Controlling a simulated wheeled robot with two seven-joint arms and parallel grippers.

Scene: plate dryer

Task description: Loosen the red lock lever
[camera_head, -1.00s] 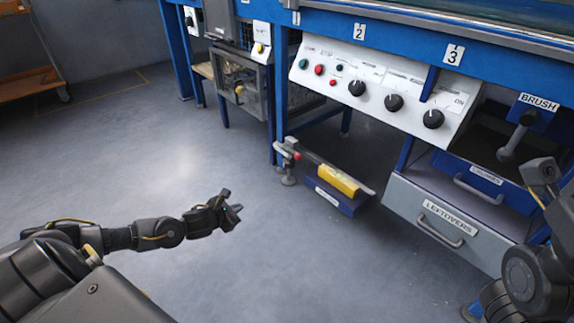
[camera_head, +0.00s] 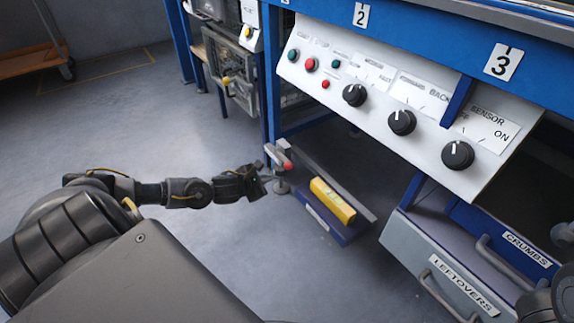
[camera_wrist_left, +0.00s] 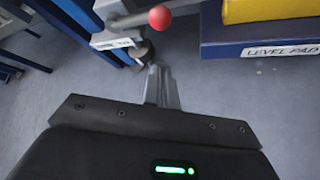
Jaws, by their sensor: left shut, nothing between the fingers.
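The lock lever is a grey bar with a red ball knob (camera_head: 287,166), low beside the machine's leg and above a round foot (camera_head: 281,187). In the left wrist view the red knob (camera_wrist_left: 160,17) shows at the top centre, on the end of its grey bar (camera_wrist_left: 137,20). My left gripper (camera_head: 264,180) is shut and empty. In the head view it is just left of the lever and a little lower than the knob. In the wrist view its fingertips (camera_wrist_left: 158,70) point up toward the knob, with a gap between.
A yellow level (camera_head: 333,201) lies on the blue level pad (camera_head: 345,236), right of the lever. The control panel (camera_head: 395,105) with knobs hangs above. Leftovers and crumbs drawers (camera_head: 435,262) are at the right.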

